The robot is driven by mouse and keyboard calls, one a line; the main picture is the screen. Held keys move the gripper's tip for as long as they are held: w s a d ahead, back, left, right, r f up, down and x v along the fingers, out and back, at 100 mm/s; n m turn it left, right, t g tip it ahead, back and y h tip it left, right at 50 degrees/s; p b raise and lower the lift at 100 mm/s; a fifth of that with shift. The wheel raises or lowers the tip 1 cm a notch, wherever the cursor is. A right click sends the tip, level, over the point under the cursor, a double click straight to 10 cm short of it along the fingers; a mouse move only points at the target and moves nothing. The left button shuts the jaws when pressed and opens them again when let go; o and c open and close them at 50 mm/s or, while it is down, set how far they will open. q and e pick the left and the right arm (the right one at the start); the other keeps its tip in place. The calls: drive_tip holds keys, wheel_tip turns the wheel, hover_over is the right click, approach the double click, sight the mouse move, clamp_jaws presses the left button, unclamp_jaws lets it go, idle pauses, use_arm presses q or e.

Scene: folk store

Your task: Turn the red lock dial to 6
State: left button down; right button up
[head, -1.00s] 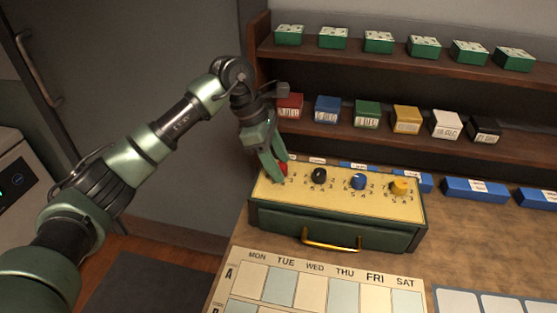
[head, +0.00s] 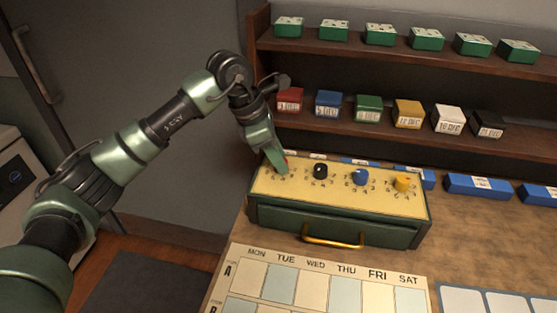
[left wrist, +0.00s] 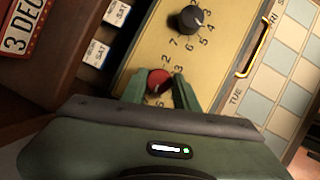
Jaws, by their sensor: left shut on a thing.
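The red lock dial (left wrist: 158,80) sits at the left end of the yellow top of a green lock box (head: 340,196). In the head view only a sliver of the red dial (head: 286,160) shows beside my fingers. My left gripper (head: 279,168) is shut on it from above; in the left wrist view the fingers (left wrist: 160,88) stand on either side of the dial. Numbers such as 2 and 3 show around it, but the fingers hide part of the ring, and I cannot tell its setting. My right gripper is not in view.
Black (head: 320,171), blue (head: 360,177) and yellow (head: 403,183) dials stand to the right on the same box. A brass handle (head: 333,242) is on its front. A weekday board (head: 285,258) lies in front. Shelves (head: 400,65) with small boxes rise behind.

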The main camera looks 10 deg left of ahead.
use_arm(q)
drive_tip(key=n+t+b, duration=0.1)
drive_tip(key=n, duration=0.2)
drive_tip(key=shift+y+b, duration=0.35)
drive_tip(key=shift+y, duration=0.05)
drive_tip(key=shift+n, duration=0.7)
drive_tip(key=shift+r, duration=0.1)
drive_tip(key=c, duration=1.1)
unclamp_jaws()
drive_tip(key=b+v, duration=0.1)
drive_tip(key=v, duration=0.6)
drive_tip(key=shift+s+r, duration=0.25)
drive_tip(key=shift+r, duration=0.05)
